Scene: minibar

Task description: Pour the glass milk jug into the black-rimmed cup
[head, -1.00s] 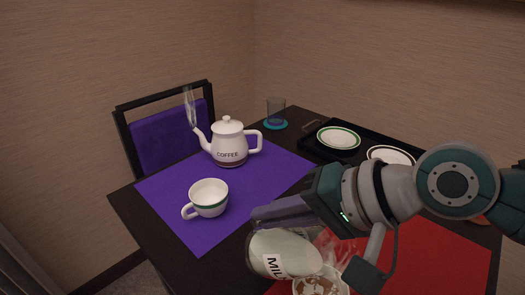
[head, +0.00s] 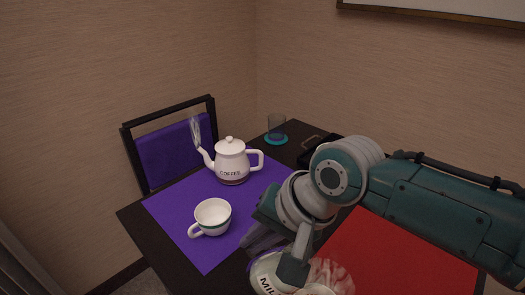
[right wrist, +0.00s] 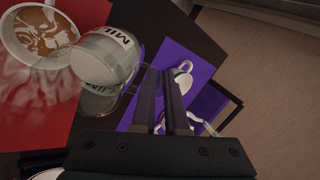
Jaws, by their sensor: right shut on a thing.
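My right gripper (head: 262,236) is shut on the glass milk jug (head: 266,270), at its handle side. The jug carries a "MILK" label and holds white milk. It is tilted, and its lower part is cut off by the head view's bottom edge. In the right wrist view, my right gripper's fingers (right wrist: 163,85) lie at the jug's handle, and the jug (right wrist: 108,58) is beside a pale cup (right wrist: 36,58) with brown and white swirled liquid. The cup's rim color is unclear there. I cannot tell whether milk is flowing. My left gripper is not in view.
A white green-banded cup (head: 213,219) and a coffee pot (head: 231,162) stand on the purple mat (head: 205,255). A glass (head: 277,126) stands on a teal coaster at the back. The red mat (head: 395,255) is on the right. My arm largely hides the black tray (head: 318,148).

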